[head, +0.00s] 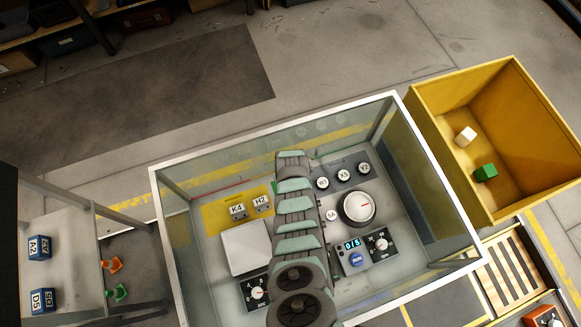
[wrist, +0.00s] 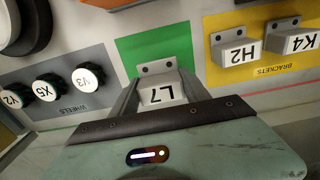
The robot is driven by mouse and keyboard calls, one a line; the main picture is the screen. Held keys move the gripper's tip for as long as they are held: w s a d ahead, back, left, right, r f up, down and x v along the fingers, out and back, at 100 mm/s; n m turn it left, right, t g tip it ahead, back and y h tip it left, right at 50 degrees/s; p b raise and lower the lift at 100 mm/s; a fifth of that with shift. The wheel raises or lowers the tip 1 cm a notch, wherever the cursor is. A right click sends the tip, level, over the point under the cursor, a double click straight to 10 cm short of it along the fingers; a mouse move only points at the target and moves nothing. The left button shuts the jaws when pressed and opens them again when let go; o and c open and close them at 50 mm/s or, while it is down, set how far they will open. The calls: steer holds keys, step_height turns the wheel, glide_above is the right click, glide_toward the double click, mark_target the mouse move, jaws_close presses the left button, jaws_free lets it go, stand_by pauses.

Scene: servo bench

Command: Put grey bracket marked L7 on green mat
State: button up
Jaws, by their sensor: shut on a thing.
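In the wrist view, the grey bracket marked L7 (wrist: 162,93) sits between the two fingers of my gripper (wrist: 162,86), which is shut on it.
Brackets H2 (wrist: 240,48) and K4 (wrist: 293,40) stand on the yellow mat (wrist: 222,80). A glass-walled frame (head: 420,150) encloses the bench. A yellow bin (head: 520,130) stands outside.

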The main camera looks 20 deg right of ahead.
steer(key=shift+f+b, duration=1.25)
steer(key=shift+f, duration=0.55)
steer(key=shift+f, duration=0.25)
steer(key=o, duration=1.5)
steer(key=shift+s, duration=0.1)
steer(key=shift+r, duration=0.15)
step_height(320, 180, up, 12)
steer(key=p, duration=0.6)
steer(key=shift+r, duration=0.1)
